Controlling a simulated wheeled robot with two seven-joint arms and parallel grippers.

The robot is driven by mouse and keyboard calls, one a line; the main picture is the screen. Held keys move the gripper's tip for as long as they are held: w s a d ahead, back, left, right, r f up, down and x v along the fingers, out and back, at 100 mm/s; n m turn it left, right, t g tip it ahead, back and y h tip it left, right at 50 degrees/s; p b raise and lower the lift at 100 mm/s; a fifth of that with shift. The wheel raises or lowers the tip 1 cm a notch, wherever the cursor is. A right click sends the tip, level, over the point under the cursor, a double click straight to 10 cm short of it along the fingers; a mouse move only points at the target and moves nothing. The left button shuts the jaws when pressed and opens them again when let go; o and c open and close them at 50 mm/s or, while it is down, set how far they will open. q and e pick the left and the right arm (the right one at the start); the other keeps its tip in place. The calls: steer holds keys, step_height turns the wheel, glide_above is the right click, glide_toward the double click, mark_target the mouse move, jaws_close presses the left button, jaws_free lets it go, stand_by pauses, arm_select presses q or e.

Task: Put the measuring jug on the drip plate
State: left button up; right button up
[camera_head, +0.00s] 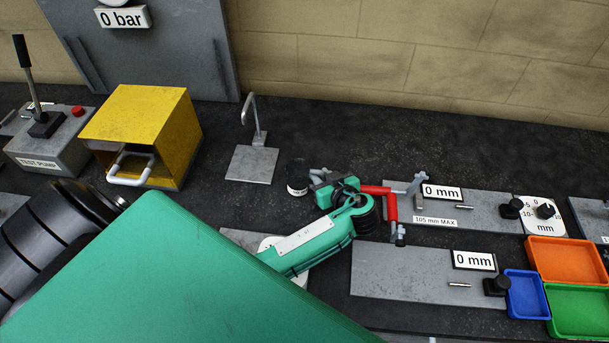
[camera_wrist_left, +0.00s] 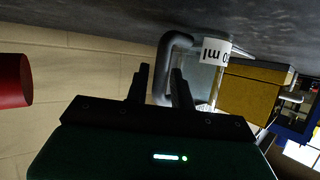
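The measuring jug (camera_head: 297,180) looks like a small dark cylinder with a white label low on its side. In the left wrist view, which is upside down, the jug (camera_wrist_left: 206,82) is see-through grey with an "ml" label and a bent grey handle (camera_wrist_left: 174,52). My left gripper (camera_head: 320,180) is just right of the jug in the head view. In the wrist view its two black fingers (camera_wrist_left: 160,78) stand apart on either side of the handle; contact cannot be told. The drip plate (camera_head: 245,166), a flat grey plate with a hooked pipe, lies left of the jug. My right gripper is not in view.
A yellow open box (camera_head: 150,120) stands left of the plate. Red rods (camera_head: 391,206) and grey plates (camera_head: 425,280) lie right of my gripper. Coloured trays (camera_head: 565,260) stand far right. The bench between box and plate is clear.

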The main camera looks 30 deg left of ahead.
arm_select(q)
jaws_close()
steer(key=shift+r, duration=0.15)
